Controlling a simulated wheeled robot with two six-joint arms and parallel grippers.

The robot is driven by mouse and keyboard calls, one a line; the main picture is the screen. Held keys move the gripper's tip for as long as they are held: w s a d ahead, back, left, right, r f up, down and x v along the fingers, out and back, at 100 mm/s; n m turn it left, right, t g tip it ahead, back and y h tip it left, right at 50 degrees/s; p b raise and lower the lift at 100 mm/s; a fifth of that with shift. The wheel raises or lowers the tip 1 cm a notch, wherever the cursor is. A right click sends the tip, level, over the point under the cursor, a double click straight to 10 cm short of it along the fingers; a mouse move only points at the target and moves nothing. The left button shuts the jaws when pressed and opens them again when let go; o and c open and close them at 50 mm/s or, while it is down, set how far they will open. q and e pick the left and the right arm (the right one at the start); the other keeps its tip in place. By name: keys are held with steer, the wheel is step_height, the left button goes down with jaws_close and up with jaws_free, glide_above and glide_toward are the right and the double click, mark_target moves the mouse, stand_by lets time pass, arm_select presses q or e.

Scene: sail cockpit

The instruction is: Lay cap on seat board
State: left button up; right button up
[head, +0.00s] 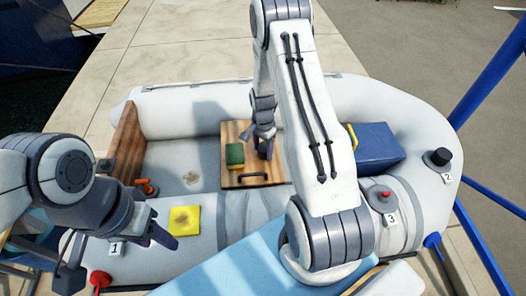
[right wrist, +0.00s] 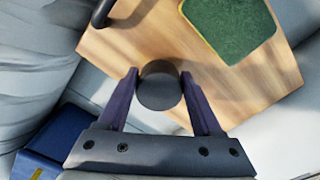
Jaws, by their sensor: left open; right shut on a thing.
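The seat board (head: 232,177) is a light wooden panel with a black handle, lying across the grey inflatable boat; it also fills much of the right wrist view (right wrist: 225,85). My right gripper (head: 264,150) is over the board, right of the green pad. In the right wrist view its purple fingers (right wrist: 160,88) are shut on a dark round cap (right wrist: 160,90). The board is behind the cap; I cannot tell whether they touch. In the head view the cap is mostly hidden by the gripper. My left gripper (head: 152,240) is open and empty at the near left tube.
A green pad (head: 235,154) lies on the board, close to the cap. A blue box (head: 376,146) stands to the right. A black fitting (head: 438,157) and a red-topped one (head: 385,194) sit on the tube. A yellow pad (head: 185,220) lies near my left gripper.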

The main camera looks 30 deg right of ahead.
steer(key=shift+f, duration=0.75)
steer(key=shift+f, duration=0.25)
steer(key=o, duration=1.4)
steer(key=shift+r, duration=0.1)
steer(key=shift+c, duration=0.2)
